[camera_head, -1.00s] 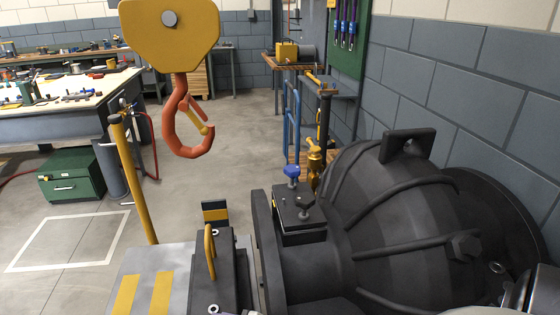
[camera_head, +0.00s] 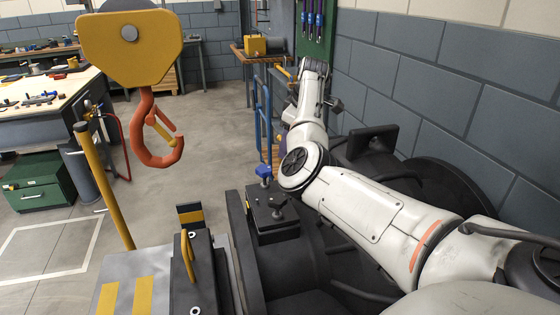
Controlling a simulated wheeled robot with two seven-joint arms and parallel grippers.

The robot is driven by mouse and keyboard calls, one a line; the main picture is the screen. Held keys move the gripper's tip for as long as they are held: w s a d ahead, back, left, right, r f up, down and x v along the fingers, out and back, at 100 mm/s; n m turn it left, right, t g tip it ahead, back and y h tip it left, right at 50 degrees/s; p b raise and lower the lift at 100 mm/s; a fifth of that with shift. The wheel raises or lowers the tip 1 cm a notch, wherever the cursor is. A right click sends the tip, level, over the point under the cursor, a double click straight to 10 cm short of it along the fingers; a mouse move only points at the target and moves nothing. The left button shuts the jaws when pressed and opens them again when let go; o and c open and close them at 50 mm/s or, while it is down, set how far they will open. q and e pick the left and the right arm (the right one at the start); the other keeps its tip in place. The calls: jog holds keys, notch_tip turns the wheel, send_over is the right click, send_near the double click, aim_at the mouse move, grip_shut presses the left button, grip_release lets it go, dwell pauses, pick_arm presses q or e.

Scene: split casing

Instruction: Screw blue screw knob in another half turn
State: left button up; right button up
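The blue screw knob (camera_head: 263,173) stands upright on its stem at the back of the dark block (camera_head: 268,232) on the casing. A black knob (camera_head: 278,207) sits in front of it on the same block. My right arm (camera_head: 370,212) reaches in from the lower right, bends above the casing and points away. Its far end (camera_head: 314,78) is well beyond the blue knob and up to its right, not touching it. The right gripper's fingers cannot be made out there. My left gripper is out of view.
An orange crane hook (camera_head: 157,135) hangs from a yellow block (camera_head: 130,45) left of the knobs. The big dark casing (camera_head: 365,148) fills the right, partly behind my arm. A yellow post (camera_head: 104,185) stands at left.

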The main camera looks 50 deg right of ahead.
aim_at(265, 169)
jog(key=a+r+n+y, duration=0.1)
jog(key=a+r+y, duration=0.2)
jog(key=a, duration=0.2)
jog(key=x, duration=1)
jog(key=shift+d+f, duration=0.2)
jog(key=shift+d, duration=0.05)
jog(key=shift+c, duration=0.3)
jog(key=c, duration=1)
